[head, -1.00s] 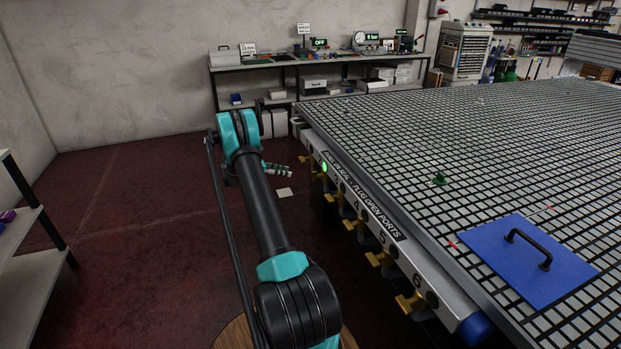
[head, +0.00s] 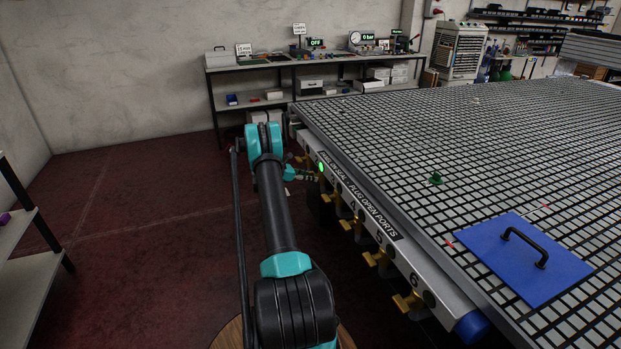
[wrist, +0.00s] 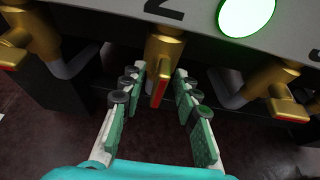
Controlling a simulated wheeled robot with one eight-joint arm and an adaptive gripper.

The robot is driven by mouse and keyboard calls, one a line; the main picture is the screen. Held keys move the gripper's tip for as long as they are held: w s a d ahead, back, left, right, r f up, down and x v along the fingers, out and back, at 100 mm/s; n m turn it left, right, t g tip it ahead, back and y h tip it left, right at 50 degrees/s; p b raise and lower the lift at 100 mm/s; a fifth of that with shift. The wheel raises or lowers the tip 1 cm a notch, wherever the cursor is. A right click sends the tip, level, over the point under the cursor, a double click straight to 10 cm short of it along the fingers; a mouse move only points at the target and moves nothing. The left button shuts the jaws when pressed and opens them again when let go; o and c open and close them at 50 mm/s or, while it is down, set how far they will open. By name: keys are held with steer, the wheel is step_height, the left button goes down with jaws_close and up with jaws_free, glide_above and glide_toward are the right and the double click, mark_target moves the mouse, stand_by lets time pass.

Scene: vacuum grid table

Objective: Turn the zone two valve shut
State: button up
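The zone two valve (wrist: 166,50) is a brass fitting under the number 2 on the table's side rail, seen in the wrist view. Its brass lever has a red face (wrist: 160,88) and hangs down toward the camera. My gripper (wrist: 157,84) is open, with one green, black-padded finger on each side of the lever. Gaps show between the lever and both fingers, and I see no contact. In the head view my gripper (head: 302,173) is small, beside the rail near the green light; valve two cannot be made out clearly there.
Neighbouring brass valves stand close on the left (wrist: 30,35) and right (wrist: 285,90) in the wrist view. A lit green lamp (wrist: 246,14) is on the rail (head: 420,272). A blue plate with a black handle (head: 530,280) lies on the grid table. The floor left of my arm is clear.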

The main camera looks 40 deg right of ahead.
jaws_close()
stand_by(0.6)
steer(key=m+t, duration=0.2)
steer(key=shift+s+m+h, duration=0.15)
steer(key=shift+m+h, duration=0.25)
steer(key=m+t+h, duration=0.1)
steer(key=m, duration=0.2)
steer(key=shift+s+f+t, duration=0.1)
steer(key=shift+t, duration=0.3)
steer(key=m+t+h, duration=0.1)
steer(key=m, duration=0.2)
steer(key=shift+f+m, duration=0.15)
steer(key=shift+m, duration=0.15)
steer(key=m+t+h, duration=0.1)
steer(key=m+h, duration=0.1)
steer(key=m, duration=0.2)
steer(key=shift+s+f, duration=0.1)
